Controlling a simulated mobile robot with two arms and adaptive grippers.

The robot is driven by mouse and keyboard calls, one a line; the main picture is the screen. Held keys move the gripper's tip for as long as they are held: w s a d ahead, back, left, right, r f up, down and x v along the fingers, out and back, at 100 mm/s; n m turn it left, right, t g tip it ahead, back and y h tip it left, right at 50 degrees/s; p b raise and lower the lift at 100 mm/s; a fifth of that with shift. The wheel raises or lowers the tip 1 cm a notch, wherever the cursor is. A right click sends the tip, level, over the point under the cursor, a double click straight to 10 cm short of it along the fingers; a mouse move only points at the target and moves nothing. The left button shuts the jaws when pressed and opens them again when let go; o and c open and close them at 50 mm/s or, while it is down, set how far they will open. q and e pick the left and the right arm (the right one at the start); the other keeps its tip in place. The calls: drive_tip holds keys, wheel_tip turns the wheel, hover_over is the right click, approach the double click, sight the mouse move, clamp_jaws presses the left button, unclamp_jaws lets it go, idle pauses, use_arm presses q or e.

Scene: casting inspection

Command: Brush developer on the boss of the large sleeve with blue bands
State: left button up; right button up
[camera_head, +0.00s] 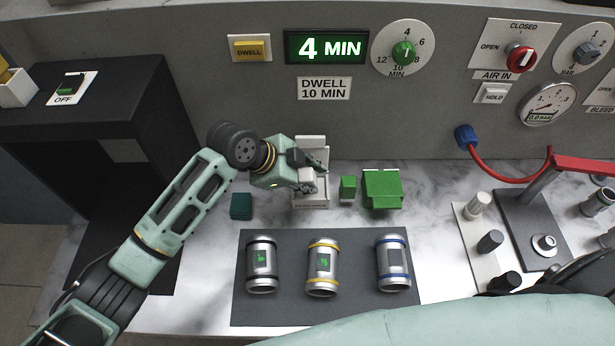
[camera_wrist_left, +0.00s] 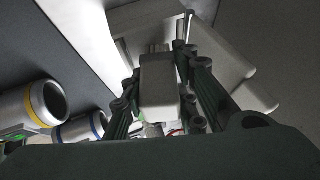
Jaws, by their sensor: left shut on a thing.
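The sleeve with blue bands (camera_head: 394,278) is a metal cylinder on the right of the dark mat (camera_head: 348,308). It has a plain grey patch on top, with no green in it. It also shows in the left wrist view (camera_wrist_left: 82,131). My left gripper (camera_head: 308,181) is at the white holder (camera_head: 312,145) behind the mat, away from the sleeve. It is shut on a pale block-shaped handle (camera_wrist_left: 158,85), which shows between the fingers in the wrist view. Whether the handle carries brush bristles is hidden. My right gripper is not clearly in view.
Black-banded (camera_head: 262,280) and yellow-banded (camera_head: 322,285) sleeves with green patches share the mat. Green blocks (camera_head: 382,190) stand right of the holder, a dark teal block (camera_head: 241,206) left. A red arm fixture (camera_head: 530,215) stands right. The display (camera_head: 326,48) reads 4 MIN.

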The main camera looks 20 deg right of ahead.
sight(308, 170)
idle(0.4)
use_arm(q)
wheel_tip(308, 170, up, 7)
drive_tip(key=p, duration=0.6)
idle(0.4)
drive_tip(key=shift+s+f, duration=0.1)
idle(0.3)
